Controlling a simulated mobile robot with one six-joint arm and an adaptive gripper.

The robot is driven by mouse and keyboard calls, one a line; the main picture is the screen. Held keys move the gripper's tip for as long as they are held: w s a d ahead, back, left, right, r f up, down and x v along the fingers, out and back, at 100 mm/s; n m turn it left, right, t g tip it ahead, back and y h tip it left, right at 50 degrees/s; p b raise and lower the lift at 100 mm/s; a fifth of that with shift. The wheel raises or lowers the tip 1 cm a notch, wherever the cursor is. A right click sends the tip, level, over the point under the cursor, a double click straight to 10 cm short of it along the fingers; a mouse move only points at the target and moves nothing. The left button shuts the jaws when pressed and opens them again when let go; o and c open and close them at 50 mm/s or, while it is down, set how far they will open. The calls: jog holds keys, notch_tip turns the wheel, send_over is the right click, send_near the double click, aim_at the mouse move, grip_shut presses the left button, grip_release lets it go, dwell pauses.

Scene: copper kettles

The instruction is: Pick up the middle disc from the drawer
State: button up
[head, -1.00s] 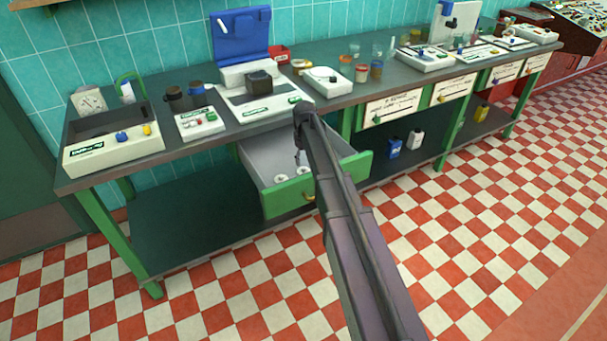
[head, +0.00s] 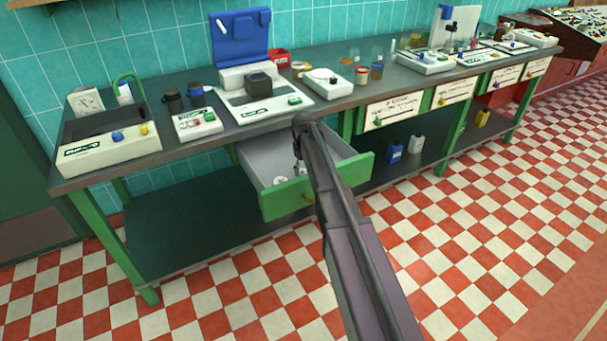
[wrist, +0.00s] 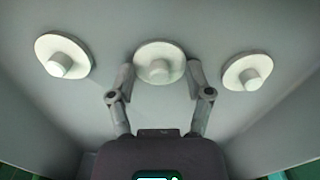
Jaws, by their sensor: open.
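Three pale discs, each with a raised knob, lie in a row on the drawer floor in the wrist view: a left disc (wrist: 52,48), the middle disc (wrist: 148,50) and a right disc (wrist: 258,66). My gripper (wrist: 159,75) is open, with one finger on each side of the middle disc's near part. I cannot tell whether the fingers touch it. The drawer (head: 345,166) is pulled out under the bench in the head view. One disc (head: 280,181) shows inside it there; my arm hides most of the rest.
The bench top (head: 150,168) above the drawer carries a white scale (head: 240,112) and several other devices. The checkered floor in front is clear.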

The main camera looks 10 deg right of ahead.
jog(key=c, duration=0.9)
jog(key=shift+o, duration=0.2)
jog(key=shift+r, duration=0.1)
notch_tip(320, 180, up, 10)
jog(key=p, duration=1)
